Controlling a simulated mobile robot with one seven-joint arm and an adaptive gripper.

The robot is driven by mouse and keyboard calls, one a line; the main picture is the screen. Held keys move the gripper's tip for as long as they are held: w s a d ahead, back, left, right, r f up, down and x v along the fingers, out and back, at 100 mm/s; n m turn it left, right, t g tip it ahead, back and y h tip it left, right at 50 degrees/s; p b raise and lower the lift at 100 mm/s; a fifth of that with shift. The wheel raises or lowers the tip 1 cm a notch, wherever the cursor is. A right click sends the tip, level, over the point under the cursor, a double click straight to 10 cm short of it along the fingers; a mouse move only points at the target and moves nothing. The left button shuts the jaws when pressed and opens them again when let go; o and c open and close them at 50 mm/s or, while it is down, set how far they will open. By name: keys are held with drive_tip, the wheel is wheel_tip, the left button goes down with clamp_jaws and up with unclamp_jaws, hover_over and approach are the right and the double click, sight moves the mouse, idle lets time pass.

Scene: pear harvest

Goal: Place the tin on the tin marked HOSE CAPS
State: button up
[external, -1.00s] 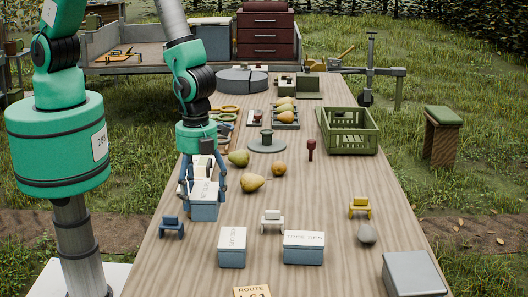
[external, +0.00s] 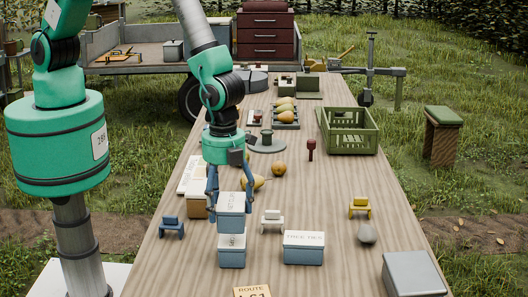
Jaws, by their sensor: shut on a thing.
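My gripper (external: 230,188) points down and is shut on a blue-grey tin (external: 231,213) with a pale lettered lid, held upright. Directly below it in the external view stands a similar tin (external: 231,257) on the table, its pale lid partly covered by the held tin. The lettering on both lids is too small to read surely. I cannot tell whether the held tin touches the lower one or hangs just above it.
A small white chair-shaped piece (external: 271,220) stands close right of the held tin, a blue one (external: 172,226) to the left and a yellow one (external: 360,207) at right. A grey box (external: 412,272) stands front right.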

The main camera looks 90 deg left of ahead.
sight(226, 200)
drive_tip(key=shift+f, duration=1.75)
drive_tip(key=shift+f, duration=0.15)
drive_tip(key=o, duration=1.4)
drive_tip(key=shift+c, duration=0.2)
drive_tip(key=shift+r, duration=6.2)
drive_tip(key=shift+r, duration=0.1)
